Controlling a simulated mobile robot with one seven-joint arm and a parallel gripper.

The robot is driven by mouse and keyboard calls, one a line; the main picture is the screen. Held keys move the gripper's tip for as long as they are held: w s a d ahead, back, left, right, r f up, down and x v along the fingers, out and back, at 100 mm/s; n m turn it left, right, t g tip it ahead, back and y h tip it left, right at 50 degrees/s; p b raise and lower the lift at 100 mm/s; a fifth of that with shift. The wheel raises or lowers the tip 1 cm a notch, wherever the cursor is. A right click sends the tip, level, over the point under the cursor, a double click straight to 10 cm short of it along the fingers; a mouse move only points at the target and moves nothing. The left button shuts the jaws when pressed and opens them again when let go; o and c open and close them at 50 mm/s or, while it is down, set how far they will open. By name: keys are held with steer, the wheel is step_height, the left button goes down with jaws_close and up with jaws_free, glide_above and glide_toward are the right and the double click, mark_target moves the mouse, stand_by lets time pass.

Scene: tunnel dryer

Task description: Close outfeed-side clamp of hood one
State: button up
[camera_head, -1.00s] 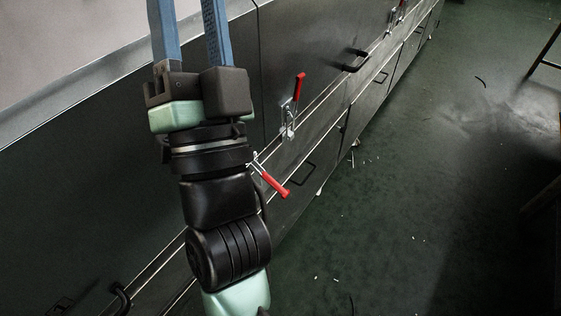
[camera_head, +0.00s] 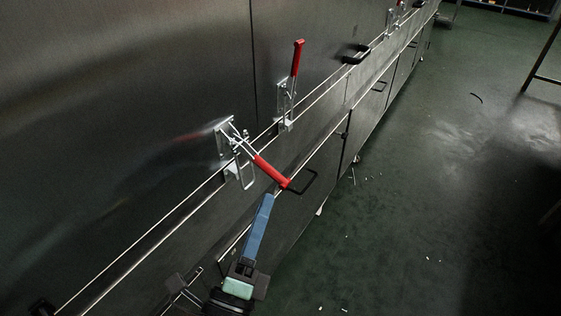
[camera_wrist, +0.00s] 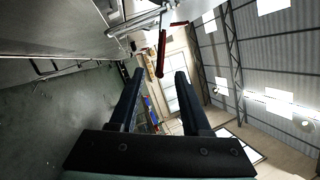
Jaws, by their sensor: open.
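The near toggle clamp (camera_head: 234,150) is on the dark metal hood panel, its red handle (camera_head: 271,172) swung outward and down to the right. A second clamp (camera_head: 286,105) farther along has its red handle (camera_head: 297,58) standing upright. My gripper (camera_head: 267,200) is just below the near clamp's handle end, blue fingers pointing up. In the wrist view my gripper (camera_wrist: 158,74) is open and empty, and a red handle (camera_wrist: 161,54) shows just beyond the gap between the fingertips. Whether a finger touches the handle cannot be told.
A black pull handle (camera_head: 355,53) sticks out from the panel farther along. A bright ledge (camera_head: 150,238) runs along the dryer beneath the clamps, with lower doors below it. Open green floor (camera_head: 420,200) lies to the right.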

mark_target(277, 172)
steer(key=x, duration=1)
steer(key=shift+w, duration=0.25)
steer(key=shift+r, duration=0.1)
jaws_close()
stand_by(0.8)
